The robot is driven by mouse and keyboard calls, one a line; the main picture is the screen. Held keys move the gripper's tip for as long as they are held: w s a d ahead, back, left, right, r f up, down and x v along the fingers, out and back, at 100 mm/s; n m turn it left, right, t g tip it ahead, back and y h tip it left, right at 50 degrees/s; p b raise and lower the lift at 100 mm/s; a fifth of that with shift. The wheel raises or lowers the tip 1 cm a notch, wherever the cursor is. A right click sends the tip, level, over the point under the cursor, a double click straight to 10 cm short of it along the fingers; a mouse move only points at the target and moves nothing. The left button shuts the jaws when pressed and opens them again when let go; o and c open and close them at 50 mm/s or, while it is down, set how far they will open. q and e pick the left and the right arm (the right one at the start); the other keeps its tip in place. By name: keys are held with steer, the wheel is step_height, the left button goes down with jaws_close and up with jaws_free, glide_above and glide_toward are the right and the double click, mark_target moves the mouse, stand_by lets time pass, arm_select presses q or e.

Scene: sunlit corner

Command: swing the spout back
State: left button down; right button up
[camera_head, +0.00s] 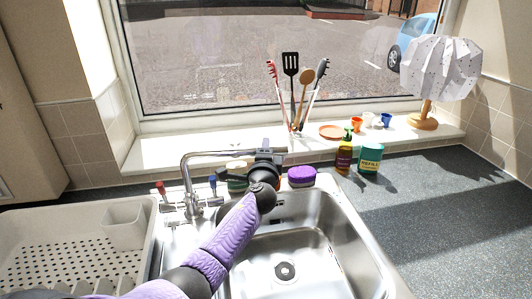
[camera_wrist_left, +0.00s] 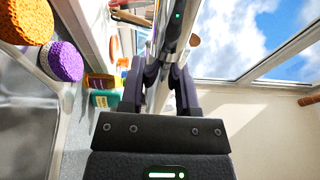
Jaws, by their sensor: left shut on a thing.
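The chrome tap (camera_head: 192,188) stands at the back left of the sink. Its spout (camera_head: 222,153) reaches to the right along the back of the basin, in front of the windowsill. My left gripper (camera_head: 268,152) is shut on the spout near its free end. In the left wrist view the two dark fingers (camera_wrist_left: 160,72) close around the spout (camera_wrist_left: 171,35), which runs away upward. The gripper hides part of the spout's end in the head view. My right gripper is in neither view.
A purple scrubber (camera_head: 302,175) sits just right of the gripper on the sink's back edge. A utensil holder with several tools is behind. The steel basin (camera_head: 312,245) is empty.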

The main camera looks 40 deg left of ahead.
arm_select(q)
steer(key=shift+c, duration=1.7)
jaws_free()
steer(key=p+v, duration=0.2)
steer(key=v, duration=0.8)
steer(key=shift+f, duration=0.1)
